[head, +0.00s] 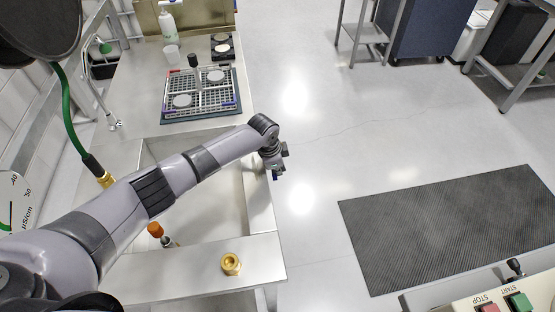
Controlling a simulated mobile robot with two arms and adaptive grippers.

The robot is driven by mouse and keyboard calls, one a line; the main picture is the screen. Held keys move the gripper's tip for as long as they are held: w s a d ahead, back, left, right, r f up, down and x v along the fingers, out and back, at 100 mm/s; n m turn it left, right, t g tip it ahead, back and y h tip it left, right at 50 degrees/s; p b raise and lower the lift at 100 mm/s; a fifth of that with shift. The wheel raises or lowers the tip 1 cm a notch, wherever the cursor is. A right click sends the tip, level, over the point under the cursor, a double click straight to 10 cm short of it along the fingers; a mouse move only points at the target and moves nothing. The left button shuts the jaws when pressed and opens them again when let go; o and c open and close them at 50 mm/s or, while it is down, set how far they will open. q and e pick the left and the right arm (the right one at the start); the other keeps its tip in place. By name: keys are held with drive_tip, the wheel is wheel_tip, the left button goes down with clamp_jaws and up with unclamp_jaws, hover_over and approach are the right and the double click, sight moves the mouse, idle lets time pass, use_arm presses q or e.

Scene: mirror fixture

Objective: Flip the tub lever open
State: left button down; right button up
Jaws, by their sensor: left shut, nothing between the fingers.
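The steel tub (228,205) is a sunken basin in the counter, partly covered by my left arm. A small orange-tipped handle (155,229) on a dark and metal stem stands at the tub's lower left, close beside my arm. It looks like the tub lever, but it is too small for me to tell its position. My left gripper (277,174) is shut and empty. It hangs just past the tub's right edge in the picture, well apart from the orange handle. My right gripper is out of view.
A brass fitting (231,263) stands on the front ledge. A green hose (70,115) with a brass end hangs at left. A rack (201,95) with round discs and a white bottle (167,27) are behind the tub.

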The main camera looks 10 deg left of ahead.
use_arm(q)
drive_tip(key=s+d+p+v, duration=0.2)
drive_tip(key=p+v, duration=0.2)
drive_tip(key=v, duration=0.9)
drive_tip(key=shift+s+d+r, duration=0.15)
drive_tip(key=shift+s+d, duration=0.05)
drive_tip(key=shift+d, duration=0.05)
